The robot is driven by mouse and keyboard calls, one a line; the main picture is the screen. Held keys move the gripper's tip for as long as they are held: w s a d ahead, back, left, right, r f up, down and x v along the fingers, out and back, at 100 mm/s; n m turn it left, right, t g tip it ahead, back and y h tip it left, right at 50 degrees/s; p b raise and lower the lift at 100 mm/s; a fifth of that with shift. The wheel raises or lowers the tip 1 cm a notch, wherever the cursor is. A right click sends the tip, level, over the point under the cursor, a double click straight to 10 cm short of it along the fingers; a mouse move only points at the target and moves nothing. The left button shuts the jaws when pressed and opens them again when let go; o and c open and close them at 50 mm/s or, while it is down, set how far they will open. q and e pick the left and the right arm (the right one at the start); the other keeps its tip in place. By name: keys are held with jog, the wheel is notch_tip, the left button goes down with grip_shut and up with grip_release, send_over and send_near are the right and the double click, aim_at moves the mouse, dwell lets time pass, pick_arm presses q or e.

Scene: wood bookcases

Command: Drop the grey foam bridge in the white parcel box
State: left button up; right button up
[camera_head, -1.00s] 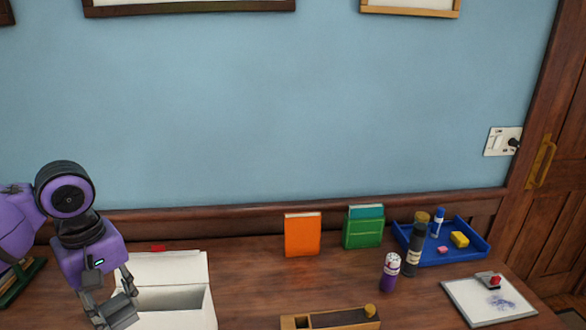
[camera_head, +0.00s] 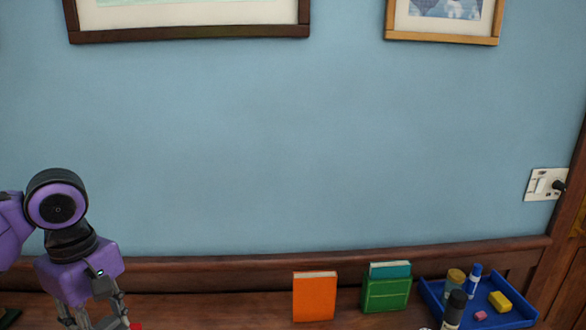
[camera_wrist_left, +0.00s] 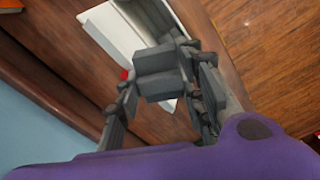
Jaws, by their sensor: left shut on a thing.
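My left gripper (camera_head: 97,316) shows at the lower left of the head view, pointing down; its fingertips are cut off by the bottom edge. In the left wrist view the left gripper (camera_wrist_left: 160,75) is shut on the grey foam bridge (camera_wrist_left: 158,86), a blocky grey piece between the fingers. The white parcel box (camera_wrist_left: 108,28) lies behind the bridge in that view, open, with its grey inside partly showing. The bridge hides part of the box. I cannot tell the height between them. The box is out of the head view. My right gripper is not in view.
A small red thing (camera_wrist_left: 124,74) lies beside the box. On the desk stand an orange book (camera_head: 314,297), a green holder (camera_head: 386,293) with a teal book, a dark bottle (camera_head: 455,308) and a blue tray (camera_head: 432,298) of small items. The wall is behind.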

pick_arm(q)
notch_tip(320, 180, down, 5)
jog(key=shift+s+f+b, duration=0.1)
jog(key=shift+b, duration=0.85)
jog(key=o, duration=0.8)
jog(key=shift+o, duration=0.2)
notch_tip(320, 180, up, 12)
send_over(103, 326)
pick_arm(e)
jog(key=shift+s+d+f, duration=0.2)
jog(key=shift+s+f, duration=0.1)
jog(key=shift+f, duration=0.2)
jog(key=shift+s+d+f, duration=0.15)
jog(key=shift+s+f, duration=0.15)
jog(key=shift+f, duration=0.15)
